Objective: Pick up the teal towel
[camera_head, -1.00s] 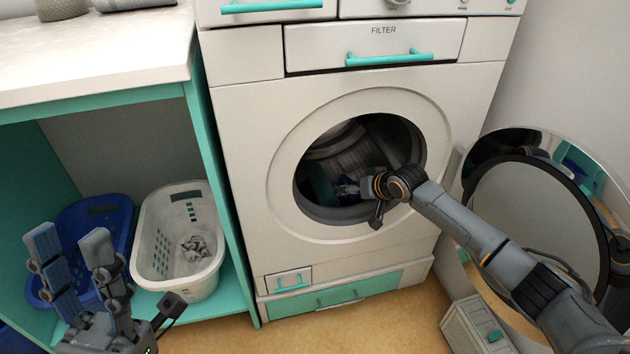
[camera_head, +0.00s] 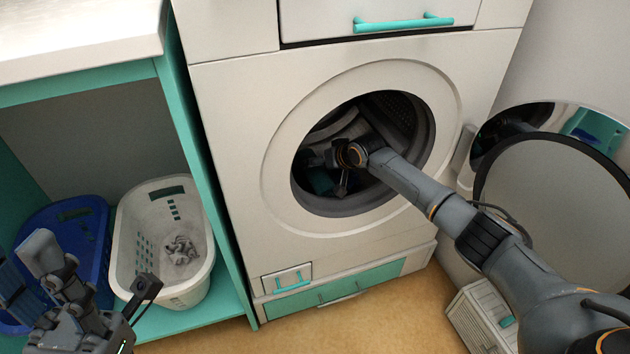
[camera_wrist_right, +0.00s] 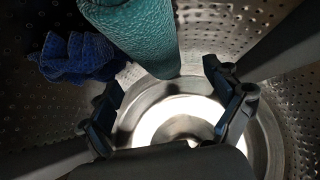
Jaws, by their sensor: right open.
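The teal towel (camera_wrist_right: 145,38) is a rolled, textured cloth inside the washer drum, at the top middle of the right wrist view. A small part of the teal towel (camera_head: 321,182) shows through the door opening in the head view, below my right gripper (camera_head: 326,160). My right gripper is inside the drum. In the wrist view the gripper (camera_wrist_right: 170,108) has its fingers wide apart with nothing between them, and the towel lies beyond them, apart. My left gripper (camera_head: 25,270) is open and empty at the lower left, in front of the baskets.
A crumpled blue cloth (camera_wrist_right: 80,58) lies beside the towel in the drum. The washer (camera_head: 238,150) has its round door (camera_head: 560,210) open to the right. A white basket (camera_head: 190,290) with a grey cloth (camera_head: 180,250) and a blue basket (camera_head: 88,225) stand in the teal shelf.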

